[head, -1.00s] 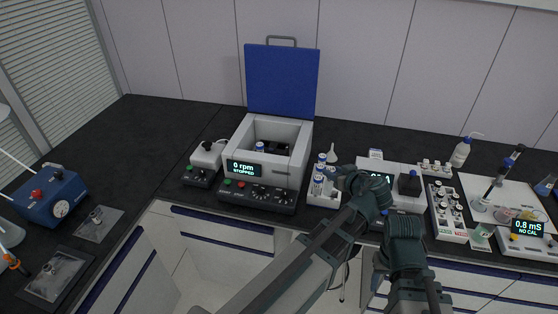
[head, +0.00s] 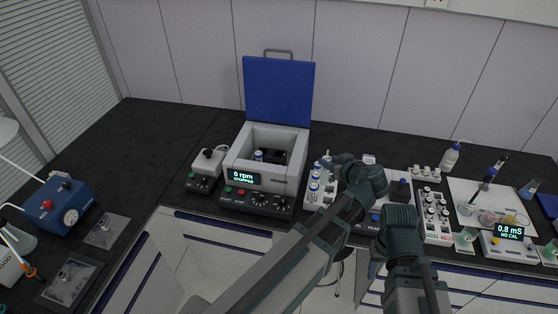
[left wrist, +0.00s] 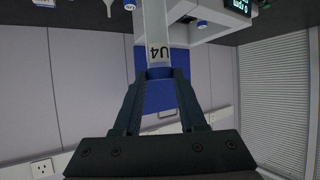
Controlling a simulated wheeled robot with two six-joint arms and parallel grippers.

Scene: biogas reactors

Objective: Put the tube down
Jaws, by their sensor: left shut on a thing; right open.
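My left gripper (left wrist: 160,90) is shut on the blue cap of a clear tube (left wrist: 155,35) marked U4. In the head view my left gripper (head: 342,163) is at the back right of the white tube rack (head: 322,208); I cannot make out the held tube there. The rack holds several blue-capped tubes (head: 315,175). The centrifuge (head: 262,200) stands left of the rack, its blue lid (head: 278,92) up, its display reading 0 rpm, stopped. A blue-capped tube (head: 258,155) shows inside it. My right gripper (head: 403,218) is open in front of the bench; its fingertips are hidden.
A small mixer (head: 205,165) stands left of the centrifuge. A white device, partly hidden by my arms, and a rack of small vials (head: 436,220) stand right of the tube rack. A conductivity meter (head: 508,243) is farther right. The dark bench left of the mixer has free room.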

